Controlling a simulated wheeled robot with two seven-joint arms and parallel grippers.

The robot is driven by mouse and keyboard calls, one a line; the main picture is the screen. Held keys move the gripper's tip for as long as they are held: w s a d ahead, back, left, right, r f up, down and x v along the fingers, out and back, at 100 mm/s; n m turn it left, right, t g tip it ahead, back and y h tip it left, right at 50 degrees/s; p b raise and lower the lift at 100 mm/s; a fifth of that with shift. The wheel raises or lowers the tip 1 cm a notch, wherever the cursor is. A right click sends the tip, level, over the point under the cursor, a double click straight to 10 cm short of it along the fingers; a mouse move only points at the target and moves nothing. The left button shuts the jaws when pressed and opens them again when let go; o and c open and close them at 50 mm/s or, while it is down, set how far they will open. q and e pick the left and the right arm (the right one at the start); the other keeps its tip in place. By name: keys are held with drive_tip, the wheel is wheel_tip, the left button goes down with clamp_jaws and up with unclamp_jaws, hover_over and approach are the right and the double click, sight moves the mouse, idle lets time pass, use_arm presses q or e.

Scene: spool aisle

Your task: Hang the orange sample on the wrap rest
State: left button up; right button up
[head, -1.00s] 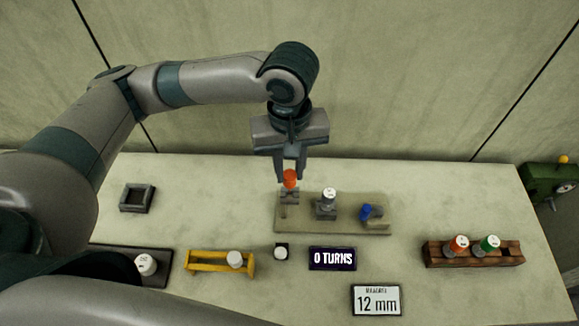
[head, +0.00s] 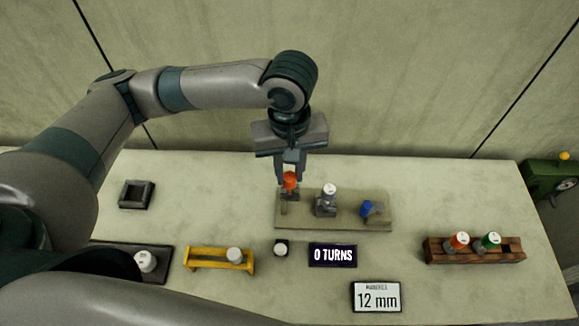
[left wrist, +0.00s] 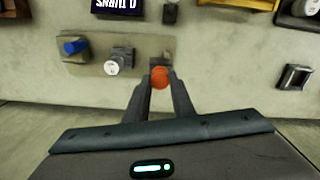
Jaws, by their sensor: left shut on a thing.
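The orange sample (head: 290,183) is a small orange-red cylinder. It stands upright between the fingers of my left gripper (head: 290,175), which is shut on it. In the left wrist view the orange sample (left wrist: 160,77) shows between the two fingertips (left wrist: 160,86). It is over the left end of a beige base board (head: 345,225), at a small grey holder (head: 283,200) partly hidden by the gripper. I cannot tell whether the sample touches that holder, or which part is the wrap rest. My right gripper is not in view.
A white-capped spool (head: 329,190) on a grey block and a blue piece (head: 366,208) are on the same board. In front are a yellow rack (head: 205,266), a "0 TURNS" sign (head: 332,255) and a "12 mm" sign (head: 377,298). A wooden rack (head: 435,254) stands right.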

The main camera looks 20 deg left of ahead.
use_arm(q)
drive_tip(key=shift+f, duration=1.4)
drive_tip(key=o, duration=1.1)
wheel_tip(320, 180, up, 17)
drive_tip(key=b, duration=0.1)
drive_tip(key=shift+r, duration=0.2)
